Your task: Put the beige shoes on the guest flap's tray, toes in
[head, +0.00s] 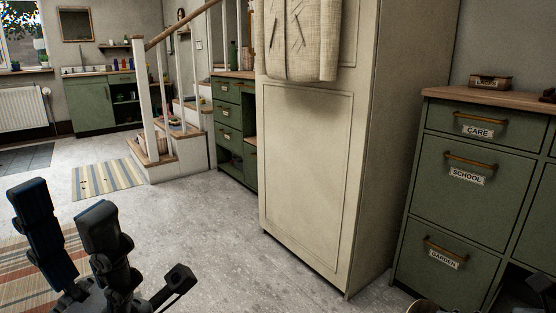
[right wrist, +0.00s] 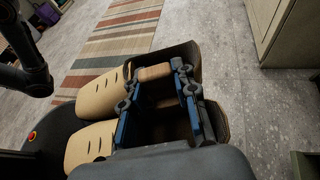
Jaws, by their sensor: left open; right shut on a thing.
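The beige shoes show in the right wrist view, side by side with their slotted toes pointing left. One beige shoe (right wrist: 97,88) lies farther from the camera, and the other beige shoe (right wrist: 88,146) is nearer. My right gripper (right wrist: 154,74) is shut on the shoes around their dark openings; its fingers hide part of them, so I cannot tell exactly where each finger touches. My left gripper (head: 64,205) is open and empty at the lower left of the head view, above the floor. No flap or tray labelled for guests is in view.
A tall cream cabinet (head: 305,190) with a hanging garment (head: 300,45) stands mid-view. Right of it is a green drawer unit (head: 470,205) labelled CARE, SCHOOL and GARDEN. Stairs (head: 180,140) and a small rug (head: 108,178) are farther back. The grey floor (head: 205,235) between is clear.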

